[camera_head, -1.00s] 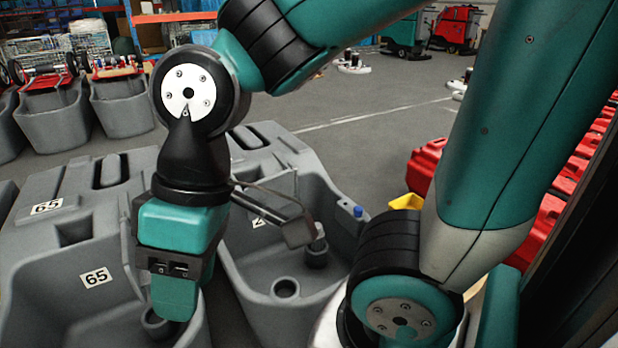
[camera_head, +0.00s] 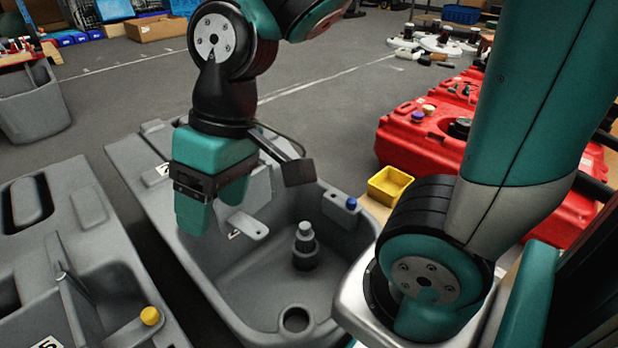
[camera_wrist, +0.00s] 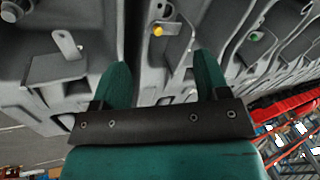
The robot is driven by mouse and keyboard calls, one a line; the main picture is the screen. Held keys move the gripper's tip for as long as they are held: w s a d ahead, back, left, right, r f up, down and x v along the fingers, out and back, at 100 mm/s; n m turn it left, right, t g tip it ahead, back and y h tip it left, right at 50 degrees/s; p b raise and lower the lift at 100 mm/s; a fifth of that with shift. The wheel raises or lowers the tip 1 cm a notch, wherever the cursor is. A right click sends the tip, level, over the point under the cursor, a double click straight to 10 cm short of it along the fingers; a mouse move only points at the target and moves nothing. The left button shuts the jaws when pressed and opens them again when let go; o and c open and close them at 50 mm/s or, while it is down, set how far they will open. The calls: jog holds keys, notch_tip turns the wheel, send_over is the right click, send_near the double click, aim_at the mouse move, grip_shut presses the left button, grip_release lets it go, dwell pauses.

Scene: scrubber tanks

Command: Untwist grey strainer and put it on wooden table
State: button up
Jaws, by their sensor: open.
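The grey strainer (camera_head: 305,240), a light-grey capped post in a dark grey collar, stands upright inside the middle grey tank (camera_head: 203,283). My gripper (camera_head: 212,208) is open and empty over this tank, left of the strainer and apart from it. In the wrist view my gripper's fingers (camera_wrist: 162,65) are spread with nothing between them. A round grey part at the top left corner there may be the strainer, but I cannot tell. A small part of a wooden surface (camera_head: 377,211), possibly the wooden table, shows by the yellow bin; the rest is hidden behind my arm.
A yellow bin (camera_head: 390,186) sits right of the tank, near red tanks (camera_head: 425,140). Another grey tank (camera_head: 60,230) with a yellow cap (camera_head: 150,316) stands at left. A grey tab (camera_head: 247,225) and blue cap (camera_head: 351,203) are on the middle tank. Open floor lies behind.

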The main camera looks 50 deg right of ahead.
jog(key=w+d+f+m+h+b, duration=0.1)
jog(key=w+d+f+m, duration=0.55)
jog(key=w, duration=0.25)
jog(key=m+h+b, duration=0.3)
jog(key=m, duration=0.8)
send_over(305, 225)
notch_tip(305, 225, down, 18)
notch_tip(305, 225, down, 18)
jog(key=b, duration=0.7)
jog(key=shift+r+b, duration=0.2)
jog(key=shift+b, duration=0.2)
jog(key=shift+c, duration=0.4)
jog(key=c, duration=1)
jog(key=shift+r, duration=0.1)
